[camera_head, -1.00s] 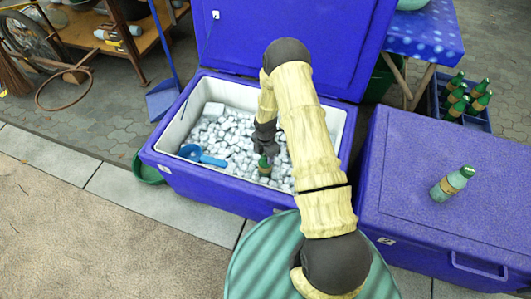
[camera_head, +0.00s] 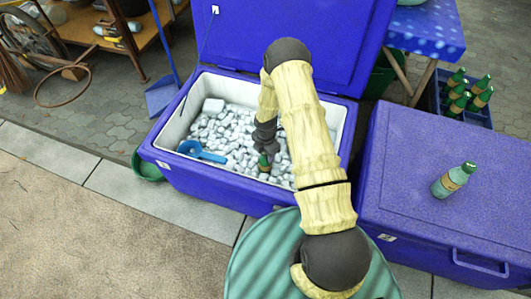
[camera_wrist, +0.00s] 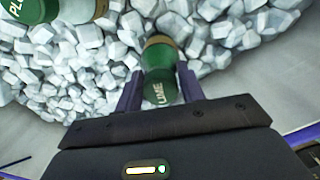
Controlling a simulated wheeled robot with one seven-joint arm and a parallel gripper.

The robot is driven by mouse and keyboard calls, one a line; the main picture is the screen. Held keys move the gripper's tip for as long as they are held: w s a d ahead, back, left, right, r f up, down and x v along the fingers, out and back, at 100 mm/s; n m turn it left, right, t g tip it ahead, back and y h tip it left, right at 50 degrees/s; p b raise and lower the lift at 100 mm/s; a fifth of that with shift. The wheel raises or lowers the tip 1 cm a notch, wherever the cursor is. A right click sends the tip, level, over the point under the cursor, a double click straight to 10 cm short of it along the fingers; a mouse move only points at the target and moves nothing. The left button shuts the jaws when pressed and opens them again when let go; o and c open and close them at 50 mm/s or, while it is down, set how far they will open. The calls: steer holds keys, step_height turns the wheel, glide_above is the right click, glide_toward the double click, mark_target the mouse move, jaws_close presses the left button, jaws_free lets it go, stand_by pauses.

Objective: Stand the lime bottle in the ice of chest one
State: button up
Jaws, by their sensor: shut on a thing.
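The green lime bottle (camera_wrist: 158,72) has a tan band and the word LIME on it. My gripper (camera_wrist: 160,88) is shut on it, one finger on each side. In the head view the bottle (camera_head: 264,164) is at the ice in the open blue chest (camera_head: 210,184), below my gripper (camera_head: 265,140). Ice (camera_head: 225,135) surrounds it in the picture; how deep it sits and whether it is upright I cannot tell. Another green bottle (camera_wrist: 35,10), lettered "PL" and cut off by the frame, shows at the wrist view's upper left.
A blue scoop (camera_head: 200,151) lies on the ice at the left. A closed blue chest (camera_head: 440,215) stands to the right with a green bottle (camera_head: 453,180) on its lid. A crate (camera_head: 470,116) of several bottles is behind. The open lid (camera_head: 330,40) rises behind the ice.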

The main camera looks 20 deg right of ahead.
steer(key=shift+f+b, duration=0.35)
steer(key=shift+f, duration=0.15)
stand_by(0.4)
steer(key=o, duration=1.5)
steer(key=shift+o, duration=0.2)
step_height(320, 180, up, 27)
steer(key=p, duration=2.1)
steer(key=shift+p, duration=0.4)
steer(key=shift+r, duration=0.1)
